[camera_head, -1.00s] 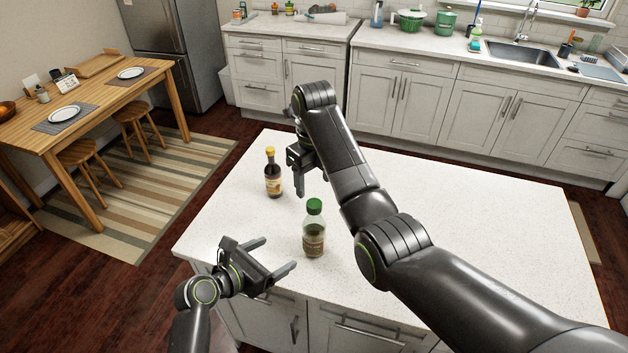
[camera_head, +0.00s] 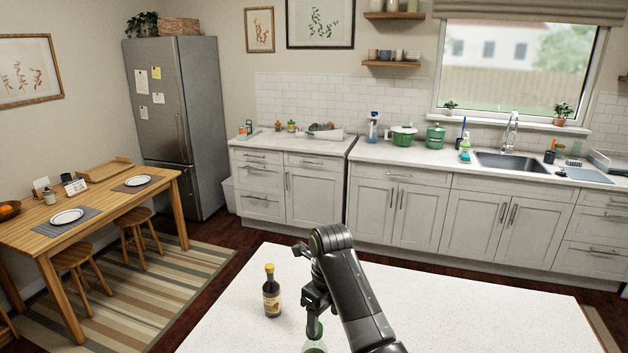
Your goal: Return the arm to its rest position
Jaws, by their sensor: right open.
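My right gripper (camera_head: 313,318) is over the white island counter (camera_head: 242,325), pointing down and open. The clear bottle is cut off by the bottom edge of the picture. A dark sauce bottle (camera_head: 271,295) with a yellow cap stands upright on the counter, a little left of my right gripper and apart from it. My left gripper is out of view.
The counter's right part (camera_head: 480,320) is clear. Behind it, past a strip of floor, stand white cabinets (camera_head: 400,210) with a sink (camera_head: 512,161). A wooden table (camera_head: 105,205) with stools is on the left, near the fridge (camera_head: 178,125).

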